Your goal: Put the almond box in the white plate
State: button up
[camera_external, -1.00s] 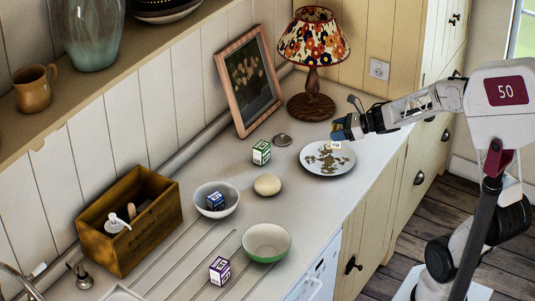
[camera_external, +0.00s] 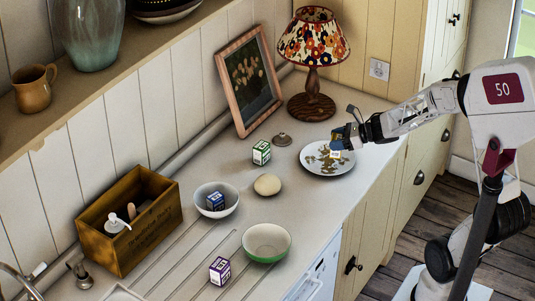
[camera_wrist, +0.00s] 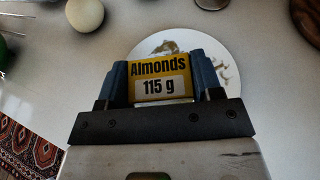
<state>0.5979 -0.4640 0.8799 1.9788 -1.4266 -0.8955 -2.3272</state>
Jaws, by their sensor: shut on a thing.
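The yellow almond box (camera_wrist: 160,80), labelled "Almonds 115 g", is between the two blue fingers of my gripper (camera_wrist: 165,82) in the wrist view. My gripper (camera_external: 342,138) is shut on it. In the external view the gripper is over the right part of the white plate (camera_external: 313,169), and only a small part of the box (camera_external: 336,154) shows below the fingers. The plate has a brown-green leafy pattern. It also shows in the wrist view (camera_wrist: 229,52), behind the box. I cannot tell whether the box touches the plate.
A green box (camera_external: 261,153), a metal lid (camera_external: 282,140) and a pale round object (camera_external: 267,185) are left of the plate. A lamp (camera_external: 312,75) stands behind it. Farther left are a white bowl with a blue box, a green bowl (camera_external: 266,243) and a purple box (camera_external: 220,270).

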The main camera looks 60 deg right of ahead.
jog(key=shift+f, duration=2)
jog(key=shift+f, duration=0.15)
jog(key=o, duration=1)
jog(key=shift+r, duration=0.2)
jog(key=shift+v, duration=1.15)
jog(key=shift+s+d+r, duration=0.1)
jog(key=shift+s+r, duration=0.05)
jog(key=shift+r, duration=1.65)
jog(key=shift+s+d+r, duration=0.1)
jog(key=shift+s+r, duration=0.05)
jog(key=shift+r, duration=1.65)
jog(key=shift+a+r, duration=0.1)
